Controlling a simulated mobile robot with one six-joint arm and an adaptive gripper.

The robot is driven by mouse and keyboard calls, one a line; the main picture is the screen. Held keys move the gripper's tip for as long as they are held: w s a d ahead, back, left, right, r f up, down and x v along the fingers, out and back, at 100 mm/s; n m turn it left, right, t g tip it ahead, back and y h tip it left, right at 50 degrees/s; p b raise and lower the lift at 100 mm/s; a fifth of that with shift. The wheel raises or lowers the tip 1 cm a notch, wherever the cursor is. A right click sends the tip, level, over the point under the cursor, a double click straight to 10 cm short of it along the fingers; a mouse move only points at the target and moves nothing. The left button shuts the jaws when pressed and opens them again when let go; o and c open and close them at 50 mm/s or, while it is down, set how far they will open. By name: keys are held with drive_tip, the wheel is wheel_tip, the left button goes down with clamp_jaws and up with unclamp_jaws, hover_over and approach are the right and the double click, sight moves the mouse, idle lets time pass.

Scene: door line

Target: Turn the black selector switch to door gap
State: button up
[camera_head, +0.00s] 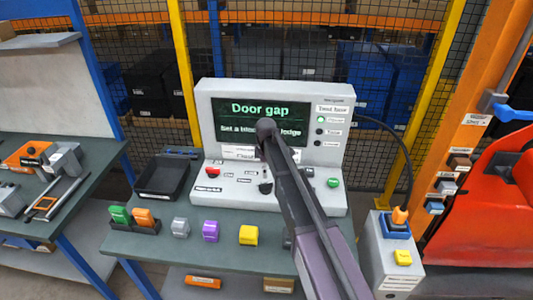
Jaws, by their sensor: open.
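The control console (225,180) stands on the green-topped bench, and its screen (250,108) reads "Door gap" with a second line partly covered by my arm. A small black knob (265,187), which looks like the selector switch, is on the console's sloped panel between a red button (213,172) and a green button (333,182). The knob's pointing direction is too small to read. My arm reaches up from the lower right and crosses in front of the screen and the panel's right part. I cannot make out my gripper's fingers.
A black tray (143,188) is left of the console. Green, orange, grey, purple and yellow blocks line the bench front (115,243). A grey box with a yellow button (403,257) stands at right, near orange-red machinery (490,200). Mesh fencing stands behind.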

sight(266, 183)
drive_tip(key=shift+r+p, duration=2.5)
drive_tip(key=shift+r, duration=0.3)
drive_tip(key=s+d+f+m+b, duration=0.2)
drive_tip(key=s+d+m, duration=0.6)
drive_tip(key=s+d, duration=0.3)
drive_tip(key=s+d+f+m+b, duration=0.2)
drive_tip(key=s+d+m, duration=0.7)
drive_tip(key=s+d, duration=0.3)
drive_tip(key=s, duration=0.3)
drive_tip(key=shift+m, duration=0.3)
drive_tip(key=shift+w, duration=0.1)
